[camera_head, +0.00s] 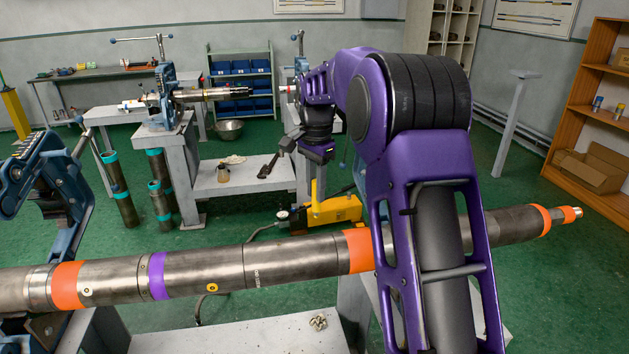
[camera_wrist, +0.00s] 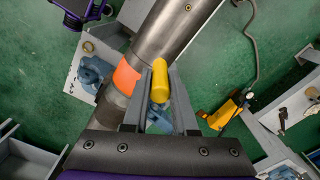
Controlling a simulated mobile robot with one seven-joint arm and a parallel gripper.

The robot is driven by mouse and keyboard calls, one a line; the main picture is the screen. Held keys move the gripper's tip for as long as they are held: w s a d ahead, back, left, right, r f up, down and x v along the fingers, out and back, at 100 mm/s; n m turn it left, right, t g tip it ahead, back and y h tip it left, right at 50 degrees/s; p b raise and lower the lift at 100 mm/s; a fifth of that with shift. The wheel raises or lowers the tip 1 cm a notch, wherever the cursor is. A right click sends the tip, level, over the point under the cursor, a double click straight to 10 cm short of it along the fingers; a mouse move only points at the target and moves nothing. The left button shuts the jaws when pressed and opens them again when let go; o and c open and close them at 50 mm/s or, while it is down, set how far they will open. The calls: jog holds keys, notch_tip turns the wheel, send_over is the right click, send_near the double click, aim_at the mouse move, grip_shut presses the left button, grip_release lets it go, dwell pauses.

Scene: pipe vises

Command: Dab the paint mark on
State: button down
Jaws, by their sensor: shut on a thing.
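My gripper (camera_wrist: 160,72) is shut on a yellow rounded stick (camera_wrist: 160,84), which looks like the paint marker, held between its two grey fingers in the wrist view. Beyond it lies a long steel pipe (camera_wrist: 172,32) with an orange band (camera_wrist: 127,76) just left of the fingertips. In the head view the pipe (camera_head: 300,261) crosses the foreground, with orange bands (camera_head: 68,285), a purple band (camera_head: 156,275) and a small yellow-ringed spot (camera_head: 212,287). I cannot tell whether the stick touches the pipe. My fingers and the stick cannot be made out in the head view.
A blue vise (camera_head: 48,178) stands at the left end of the pipe. A yellow pump (camera_head: 333,210) sits beyond the pipe.

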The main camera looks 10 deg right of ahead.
aim_at(316, 211)
jog(key=shift+s+f, duration=0.1)
jog(key=shift+f, duration=0.65)
notch_tip(316, 211, down, 3)
jog(key=b, duration=0.2)
jog(key=shift+b, duration=0.35)
jog(key=shift+f, duration=0.8)
jog(key=shift+f, duration=0.4)
dwell(0.7)
jog(key=shift+p, duration=0.35)
dwell(0.7)
notch_tip(316, 211, up, 3)
jog(key=shift+f+p, duration=0.15)
jog(key=shift+p, duration=1)
jog(key=shift+r, duration=2.15)
